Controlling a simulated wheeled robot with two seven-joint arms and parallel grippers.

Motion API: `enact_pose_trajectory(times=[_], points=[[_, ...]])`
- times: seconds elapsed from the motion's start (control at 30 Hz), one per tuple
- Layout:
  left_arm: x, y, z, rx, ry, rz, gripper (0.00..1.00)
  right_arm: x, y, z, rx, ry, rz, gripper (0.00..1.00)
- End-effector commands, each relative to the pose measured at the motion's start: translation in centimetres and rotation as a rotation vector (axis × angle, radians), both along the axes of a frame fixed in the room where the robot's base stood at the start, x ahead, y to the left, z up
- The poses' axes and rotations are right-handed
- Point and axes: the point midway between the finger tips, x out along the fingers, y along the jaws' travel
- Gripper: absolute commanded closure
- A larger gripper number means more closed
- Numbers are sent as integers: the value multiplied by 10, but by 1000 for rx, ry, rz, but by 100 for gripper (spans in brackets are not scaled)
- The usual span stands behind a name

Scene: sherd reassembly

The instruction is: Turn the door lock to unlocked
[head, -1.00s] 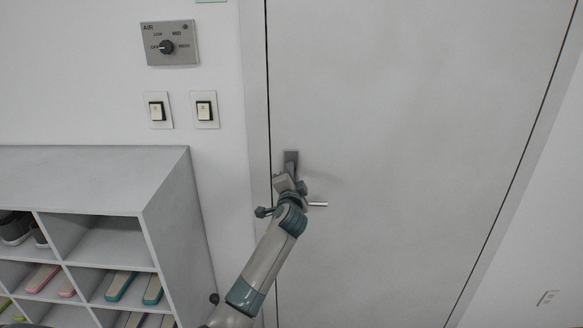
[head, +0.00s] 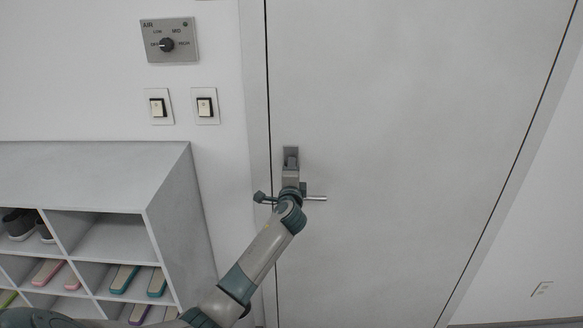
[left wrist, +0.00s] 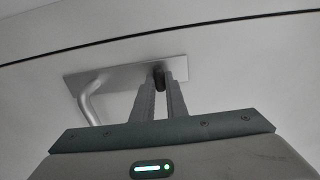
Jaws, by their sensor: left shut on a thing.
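The white door (head: 400,130) is closed and carries a grey lock plate (head: 290,150), which also shows in the left wrist view (left wrist: 112,82). A small dark lock knob (left wrist: 159,77) stands out from the plate. My left gripper (left wrist: 161,84) is shut on this knob, one finger on each side. In the head view my left gripper (head: 291,168) covers much of the plate and hides the knob's angle. A metal lever handle (head: 316,198) sticks out to the right below the gripper; it also shows in the left wrist view (left wrist: 91,100). My right gripper is out of view.
A grey shoe shelf (head: 90,175) with shoes and slippers stands left of the door, near my left arm. Two light switches (head: 158,107) (head: 206,106) and an AIR dial panel (head: 168,41) are on the wall above it. The door face right of the handle is clear.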

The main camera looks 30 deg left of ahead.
Motion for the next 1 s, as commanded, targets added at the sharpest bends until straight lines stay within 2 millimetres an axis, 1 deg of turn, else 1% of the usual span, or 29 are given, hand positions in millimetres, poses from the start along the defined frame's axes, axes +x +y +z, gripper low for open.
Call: enact_pose_trajectory(times=[0.17,0.2,0.27,0.6,0.73,0.87,1.0], points=[[0,0,-1,3,2,0,100,0,-2,0,-2,0,1,69],[0,0,-1,2,1,0,83,0,-2,0,-2,0,1,69],[0,0,-1,2,1,0,69,0,-2,0,-2,0,0,69],[0,0,0,0,0,0,69,0,-2,0,-2,0,0,69],[-4,-2,-1,0,0,0,69,0,-2,-2,-2,0,0,69],[-11,-7,-2,1,1,0,69,0,-2,-5,-2,0,0,69],[-25,-15,-2,0,0,-1,69,0,-1,-9,-1,0,0,69]])
